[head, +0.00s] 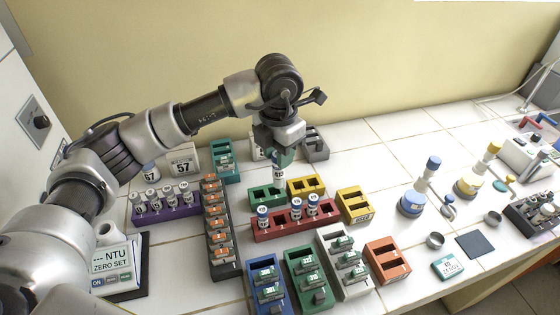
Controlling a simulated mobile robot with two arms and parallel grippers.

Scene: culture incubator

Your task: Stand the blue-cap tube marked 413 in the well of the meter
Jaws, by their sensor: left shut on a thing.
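The meter (113,259) sits at the lower left, with "NTU" and "ZERO SET" on its face. A pale round part that looks like its well (109,233) shows at its back; my arm hides some of the meter. My left gripper (280,153) points down and is shut on a tube (279,173), held upright above the green rack (267,196). The jaws cover its cap, and I cannot read its number. Several tubes with blue or similar caps (263,215) stand in the red rack (290,227). My right gripper is out of view.
A purple rack (165,212) of tubes and a dark rack of orange-marked pieces (222,245) stand between the meter and the held tube. Yellow, blue, green, white and orange racks crowd the middle front. Dispenser bottles (412,203) stand at right. Bare tiles lie back right.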

